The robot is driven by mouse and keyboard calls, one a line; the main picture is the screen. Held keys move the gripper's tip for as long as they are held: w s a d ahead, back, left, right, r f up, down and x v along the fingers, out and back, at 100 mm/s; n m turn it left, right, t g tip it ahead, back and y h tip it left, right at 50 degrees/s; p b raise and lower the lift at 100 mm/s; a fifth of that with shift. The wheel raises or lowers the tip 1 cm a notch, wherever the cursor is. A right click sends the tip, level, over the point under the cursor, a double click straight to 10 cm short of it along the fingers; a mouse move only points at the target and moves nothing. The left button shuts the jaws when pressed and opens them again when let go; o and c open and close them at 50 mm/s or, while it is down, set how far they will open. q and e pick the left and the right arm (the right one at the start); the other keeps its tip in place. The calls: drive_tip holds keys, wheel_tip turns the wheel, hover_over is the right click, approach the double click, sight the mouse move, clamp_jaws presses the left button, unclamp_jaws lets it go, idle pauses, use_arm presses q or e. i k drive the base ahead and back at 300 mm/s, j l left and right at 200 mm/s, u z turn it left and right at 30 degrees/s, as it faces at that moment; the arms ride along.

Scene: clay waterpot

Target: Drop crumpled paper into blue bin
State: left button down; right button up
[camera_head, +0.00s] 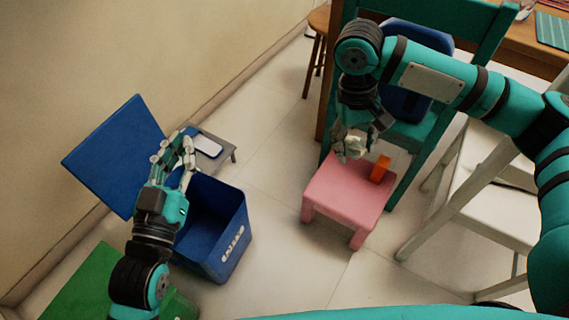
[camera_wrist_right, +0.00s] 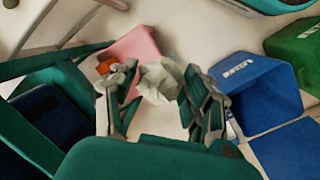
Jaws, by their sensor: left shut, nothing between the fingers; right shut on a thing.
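The crumpled paper (camera_head: 355,147) is a whitish wad between the fingers of my right gripper (camera_head: 356,138), above the pink stool. In the right wrist view the paper (camera_wrist_right: 162,80) sits between the two fingers of that gripper (camera_wrist_right: 160,92). The blue bin (camera_head: 214,228) stands on the floor to the left, its lid (camera_head: 117,150) swung open and its inside dark. The bin also shows in the right wrist view (camera_wrist_right: 258,92). My left gripper (camera_head: 176,150) is shut and empty, over the bin's left rim near the lid.
The pink stool (camera_head: 335,200) carries an orange block (camera_head: 380,168). A green bin (camera_head: 85,290) stands at the lower left. A low grey stand (camera_head: 218,150) is behind the blue bin. A teal chair (camera_head: 425,135) and white chair (camera_head: 450,210) stand right. Floor between bin and stool is clear.

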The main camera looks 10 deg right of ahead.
sight(199, 226)
drive_tip(key=i+u, duration=0.1)
drive_tip(key=u, duration=0.3)
drive_tip(key=i+u, duration=0.15)
drive_tip(key=u, duration=0.2)
drive_tip(key=i+l+u, duration=0.1)
drive_tip(key=u, duration=0.3)
drive_tip(key=i+l, duration=0.1)
